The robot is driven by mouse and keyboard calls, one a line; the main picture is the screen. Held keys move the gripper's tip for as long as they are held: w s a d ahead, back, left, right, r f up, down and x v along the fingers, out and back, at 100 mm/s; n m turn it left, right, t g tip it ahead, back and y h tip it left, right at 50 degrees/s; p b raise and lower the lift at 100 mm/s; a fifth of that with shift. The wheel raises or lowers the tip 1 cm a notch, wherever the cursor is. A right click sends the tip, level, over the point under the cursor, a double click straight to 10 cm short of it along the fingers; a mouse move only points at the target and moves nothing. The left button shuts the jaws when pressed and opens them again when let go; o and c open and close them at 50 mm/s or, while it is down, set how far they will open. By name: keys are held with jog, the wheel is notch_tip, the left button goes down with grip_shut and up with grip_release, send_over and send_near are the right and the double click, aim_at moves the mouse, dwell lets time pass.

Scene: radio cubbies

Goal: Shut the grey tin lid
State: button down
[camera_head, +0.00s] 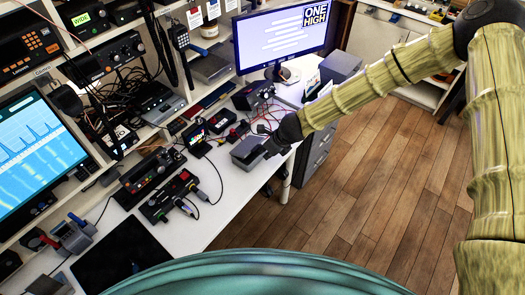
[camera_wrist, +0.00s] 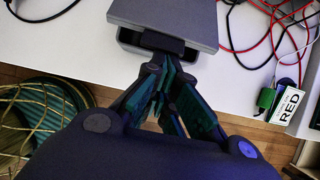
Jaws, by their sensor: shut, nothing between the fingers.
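The grey tin (camera_head: 246,151) stands near the front edge of the white desk in the head view. In the wrist view its flat grey lid (camera_wrist: 168,14) lies over the darker tin body (camera_wrist: 135,40). My gripper (camera_head: 271,150) is at the tin's right side in the head view. In the wrist view my gripper (camera_wrist: 168,66) is shut and empty, its fingertips close to the tin's near edge. Contact is unclear, and the fingers hide part of that edge.
Red and black cables (camera_wrist: 262,35) lie on the desk right of the tin in the wrist view. Radio gear (camera_head: 150,170) stands left of the tin in the head view. A monitor (camera_head: 283,36) stands behind. The wooden floor (camera_head: 370,170) is clear.

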jog(key=shift+w+a+r+p, duration=0.2)
jog(key=shift+a+r, duration=0.1)
jog(key=shift+r, duration=0.3)
jog(key=shift+w+a+r+p, duration=0.2)
jog(key=shift+a+r, duration=0.1)
jog(key=shift+r, duration=0.4)
notch_tip(320, 180, up, 10)
jog(key=s+d+p, duration=0.1)
jog(key=p, duration=0.6)
jog(key=s+d+f+n+g+h+b, duration=0.15)
jog(key=s+d+f+n+b, duration=0.25)
jog(key=s+d+f+n, duration=0.45)
jog(key=s+d+f+n+h+b, duration=0.25)
jog(key=s+d+f, duration=0.35)
jog(key=s+f, duration=0.6)
jog(key=s+d+f+n+b, duration=0.3)
jog(key=s+d+n, duration=0.3)
jog(key=s, duration=0.3)
jog(key=s+d+f+n+g+b, duration=0.1)
jog(key=s+d+f+n+b, duration=0.2)
jog(key=s, duration=0.6)
jog(key=d+f+n, duration=0.2)
jog(key=d+n, duration=0.1)
jog(key=n, duration=0.1)
jog(key=shift+d+b, duration=0.25)
jog(key=shift+b, duration=0.15)
jog(key=shift+g, duration=0.25)
